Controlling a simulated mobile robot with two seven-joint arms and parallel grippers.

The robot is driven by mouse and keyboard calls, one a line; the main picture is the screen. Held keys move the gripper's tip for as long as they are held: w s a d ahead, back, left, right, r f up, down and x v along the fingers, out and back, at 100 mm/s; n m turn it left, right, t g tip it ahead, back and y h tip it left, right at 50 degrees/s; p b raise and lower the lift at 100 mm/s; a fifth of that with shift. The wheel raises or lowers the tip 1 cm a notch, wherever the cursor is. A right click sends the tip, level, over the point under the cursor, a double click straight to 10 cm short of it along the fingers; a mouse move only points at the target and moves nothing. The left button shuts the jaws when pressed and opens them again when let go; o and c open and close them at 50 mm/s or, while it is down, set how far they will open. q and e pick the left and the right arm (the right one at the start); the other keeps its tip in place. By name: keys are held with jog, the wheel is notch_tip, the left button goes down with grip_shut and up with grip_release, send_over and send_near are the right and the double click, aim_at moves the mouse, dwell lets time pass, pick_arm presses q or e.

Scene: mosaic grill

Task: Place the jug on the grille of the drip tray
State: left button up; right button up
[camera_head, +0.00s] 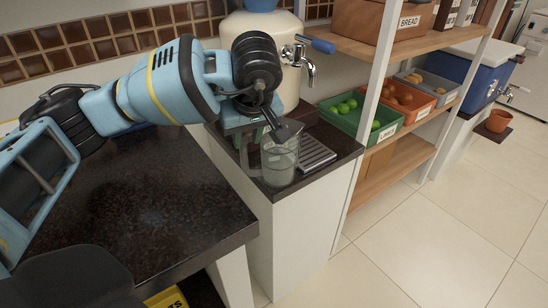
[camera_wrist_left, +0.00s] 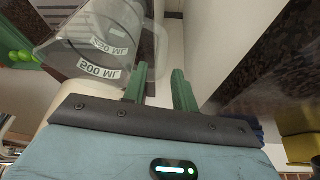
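The jug (camera_head: 280,166) is clear and stands upright at the front of the small dark counter, left of the drip tray. The drip tray's slatted grille (camera_head: 317,152) is bare, right of the jug. My left gripper (camera_head: 268,138) is at the jug's back left, close to its upper part. My right gripper is out of view.
A drink dispenser (camera_head: 285,55) with a metal tap (camera_head: 308,70) stands behind the tray. A wooden shelf with a green crate of limes (camera_head: 362,125) is at right.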

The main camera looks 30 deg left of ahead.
aim_at(244, 146)
pick_arm(q)
jog(key=x, duration=0.5)
jog(key=shift+a+b, duration=0.2)
jog(key=shift+b, duration=0.1)
grip_shut()
jog(key=shift+r, duration=0.1)
